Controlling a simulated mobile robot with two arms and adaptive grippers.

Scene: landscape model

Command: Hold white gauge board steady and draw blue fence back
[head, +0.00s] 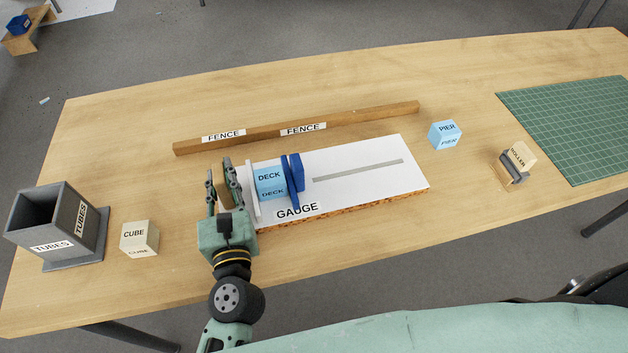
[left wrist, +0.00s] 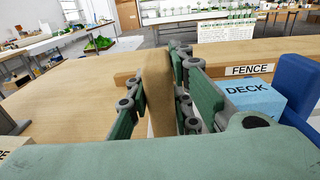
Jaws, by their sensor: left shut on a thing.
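The white gauge board (head: 360,185) lies on the table, with a slot along its right part and a white upright plate (head: 252,191) near its left end. The blue fence (head: 297,173) stands upright on it. A light-blue block marked DECK (head: 270,180) sits between plate and fence, with little or no gap; it also shows in the left wrist view (left wrist: 248,95). My left gripper (head: 223,185) is at the board's left end, shut on a brown upright grip (left wrist: 158,95). Whether the grip joins the board is hidden. My right gripper is not in view.
A long wooden bar marked FENCE (head: 350,118) lies behind the board. A grey TUBES box (head: 55,225) and CUBE block (head: 139,238) stand left. A PIER block (head: 445,134), ROLLER piece (head: 516,160) and green mat (head: 580,125) are right. Table between board and PIER is clear.

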